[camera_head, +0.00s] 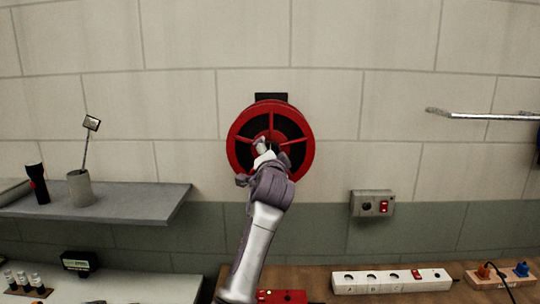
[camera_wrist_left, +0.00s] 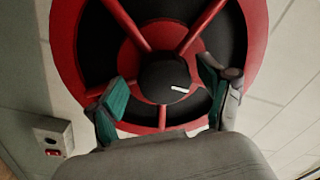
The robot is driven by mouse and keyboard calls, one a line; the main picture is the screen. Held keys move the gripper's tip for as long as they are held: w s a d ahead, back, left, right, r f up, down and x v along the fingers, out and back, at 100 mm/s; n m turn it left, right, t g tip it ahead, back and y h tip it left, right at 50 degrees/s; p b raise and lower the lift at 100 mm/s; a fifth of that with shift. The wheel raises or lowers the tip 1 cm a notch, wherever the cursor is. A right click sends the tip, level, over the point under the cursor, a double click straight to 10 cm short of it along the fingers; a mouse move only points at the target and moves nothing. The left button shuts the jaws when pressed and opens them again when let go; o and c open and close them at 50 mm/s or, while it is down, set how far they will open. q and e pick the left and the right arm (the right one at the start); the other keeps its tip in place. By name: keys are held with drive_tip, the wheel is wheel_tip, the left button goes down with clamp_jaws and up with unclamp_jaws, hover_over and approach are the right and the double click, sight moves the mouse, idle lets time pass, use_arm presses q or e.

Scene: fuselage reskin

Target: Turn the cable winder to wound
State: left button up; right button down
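The cable winder (camera_head: 239,149) is a red spoked reel with dark gaps, mounted on the wall in the middle of the head view. It fills the top of the left wrist view (camera_wrist_left: 66,42), where its round black hub knob (camera_wrist_left: 160,76) carries a short white mark. My left gripper (camera_head: 264,155) is in front of the winder's centre and hides part of it in the head view. In the left wrist view its two green-padded fingers (camera_wrist_left: 165,78) are spread, one on each side of the knob, with visible gaps. Contact cannot be seen. My right gripper is not in view.
A grey switch box (camera_head: 372,204) with a red switch is on the wall, lower right of the winder. A grey shelf (camera_head: 130,203) with a cup (camera_head: 80,189) and torch (camera_head: 38,184) is at left. A power strip (camera_head: 390,281) lies on the bench below.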

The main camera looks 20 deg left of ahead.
use_arm(q)
drive_tip(key=shift+s, duration=0.15)
drive_tip(key=v, duration=1.1)
drive_tip(key=shift+s+d, duration=0.2)
drive_tip(key=shift+s, duration=0.15)
drive_tip(key=shift+f, duration=0.1)
